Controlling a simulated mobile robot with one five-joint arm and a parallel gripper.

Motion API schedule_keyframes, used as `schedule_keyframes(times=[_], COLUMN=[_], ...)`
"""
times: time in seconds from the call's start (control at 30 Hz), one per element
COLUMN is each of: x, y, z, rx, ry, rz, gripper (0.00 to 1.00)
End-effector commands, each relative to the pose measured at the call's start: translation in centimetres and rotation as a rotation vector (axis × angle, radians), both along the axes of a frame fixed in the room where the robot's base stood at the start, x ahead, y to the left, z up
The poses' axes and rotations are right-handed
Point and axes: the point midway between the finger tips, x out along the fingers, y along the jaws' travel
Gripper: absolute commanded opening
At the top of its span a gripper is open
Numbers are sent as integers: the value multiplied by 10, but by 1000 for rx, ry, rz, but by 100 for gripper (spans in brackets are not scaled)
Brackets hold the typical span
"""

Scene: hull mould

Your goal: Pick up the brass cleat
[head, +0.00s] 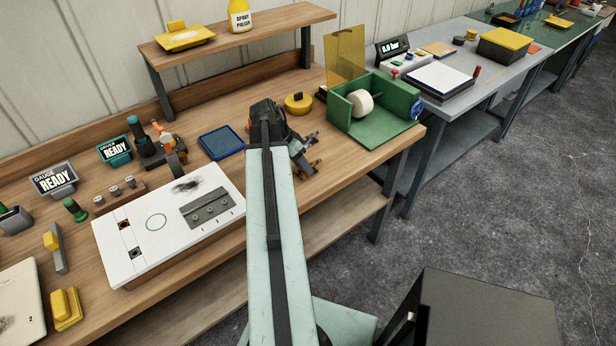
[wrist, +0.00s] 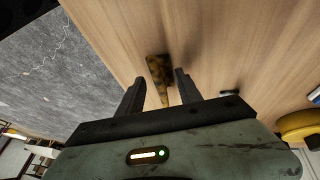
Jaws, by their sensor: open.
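The brass cleat (wrist: 158,69) is a mottled brass-and-dark piece lying on the wooden bench, seen in the wrist view just beyond and between my fingertips. In the head view a small brownish part of it (head: 315,167) shows beside my gripper (head: 304,152), near the bench's front edge. In the wrist view my gripper (wrist: 159,80) is open, with one dark finger on each side of the cleat's line. I cannot tell whether either finger touches it. My arm hides part of the bench around it in the head view.
A round yellow container (head: 298,103) stands behind my gripper and a green box with a tape roll (head: 380,119) to its right. A blue tray (head: 221,141) and a white board (head: 160,222) lie to the left. Bare bench surrounds the cleat.

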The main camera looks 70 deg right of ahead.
Motion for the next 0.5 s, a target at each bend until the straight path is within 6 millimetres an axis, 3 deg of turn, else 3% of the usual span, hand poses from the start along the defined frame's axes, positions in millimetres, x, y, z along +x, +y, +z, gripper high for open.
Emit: schedule_keyframes(times=[0.03,0.2,0.23,0.37,0.5], x=[-1,-2,-2,-2,-2], y=[-1,-1,-1,-1,-1], z=[-7,-3,-3,-3,-3], rx=[0,0,0,0,1], ry=[0,0,0,0,0], rz=[0,0,0,0,-1], gripper=[42,42,39,3,0])
